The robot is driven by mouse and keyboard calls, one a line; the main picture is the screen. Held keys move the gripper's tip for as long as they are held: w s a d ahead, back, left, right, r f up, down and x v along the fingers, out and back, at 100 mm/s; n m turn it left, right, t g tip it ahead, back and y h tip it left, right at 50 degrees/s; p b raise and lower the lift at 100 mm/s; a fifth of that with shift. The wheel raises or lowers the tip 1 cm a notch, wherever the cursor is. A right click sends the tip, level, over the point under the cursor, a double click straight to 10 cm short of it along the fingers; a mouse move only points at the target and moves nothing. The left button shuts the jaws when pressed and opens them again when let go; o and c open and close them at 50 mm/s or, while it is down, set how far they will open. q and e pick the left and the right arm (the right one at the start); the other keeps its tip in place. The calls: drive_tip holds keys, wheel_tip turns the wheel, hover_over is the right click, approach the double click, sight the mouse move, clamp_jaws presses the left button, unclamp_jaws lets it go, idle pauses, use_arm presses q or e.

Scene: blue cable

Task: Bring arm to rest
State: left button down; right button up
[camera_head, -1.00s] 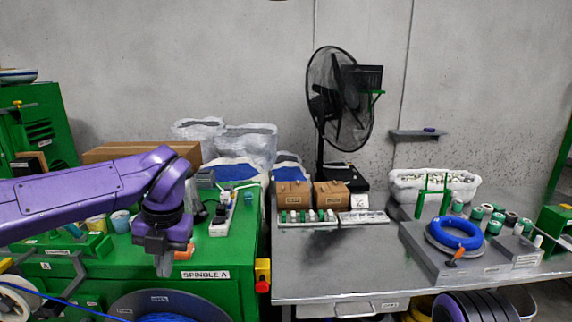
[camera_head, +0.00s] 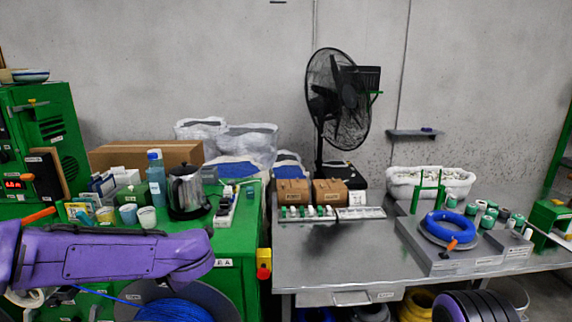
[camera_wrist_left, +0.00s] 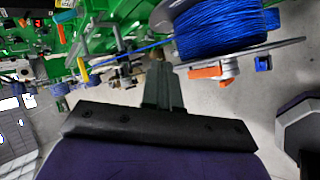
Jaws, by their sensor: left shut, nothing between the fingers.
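My left arm (camera_head: 110,253) lies low across the left of the head view, in front of the green bench. Its gripper is out of sight there. In the left wrist view my left gripper (camera_wrist_left: 160,68) is shut with nothing between its fingers, apart from the spool of blue cable (camera_wrist_left: 225,28). The spool of blue cable also shows in the head view (camera_head: 172,309), low in front of the green bench. A coil of blue cable (camera_head: 452,229) lies on the grey fixture at the right. My right gripper is not in view.
The green bench (camera_head: 237,250) holds a kettle (camera_head: 187,190), cups and a blue bottle (camera_head: 156,178). The grey table (camera_head: 330,262) carries cardboard boxes, a black fan (camera_head: 338,100) and a white bin (camera_head: 430,181). The grey table's front middle is clear.

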use_arm(q)
drive_tip(key=s+d+f+m+t+h+b, duration=0.1)
drive_tip(key=s+f+m, duration=0.35)
drive_tip(key=f, duration=0.45)
drive_tip(key=s+f+m+t+h, duration=0.1)
drive_tip(key=s+f+m, duration=0.2)
drive_tip(key=f+m, duration=0.4)
drive_tip(key=s+d+f+m+h+b, duration=0.1)
drive_tip(key=s+f+m, duration=0.25)
drive_tip(key=f, duration=0.65)
drive_tip(key=s+a+f+m+g, duration=0.1)
drive_tip(key=s+f, duration=0.3)
drive_tip(key=s, duration=0.4)
drive_tip(key=s+a+f+m+g+b, duration=0.1)
drive_tip(key=s+f+m, duration=0.3)
drive_tip(key=s, duration=0.4)
drive_tip(key=s+a+f+m+g+h+b, duration=0.1)
drive_tip(key=s+a+f+m+g, duration=0.1)
drive_tip(key=s+f, duration=0.3)
drive_tip(key=s, duration=0.3)
drive_tip(key=shift+a+g, duration=0.3)
drive_tip(key=shift+g, duration=0.1)
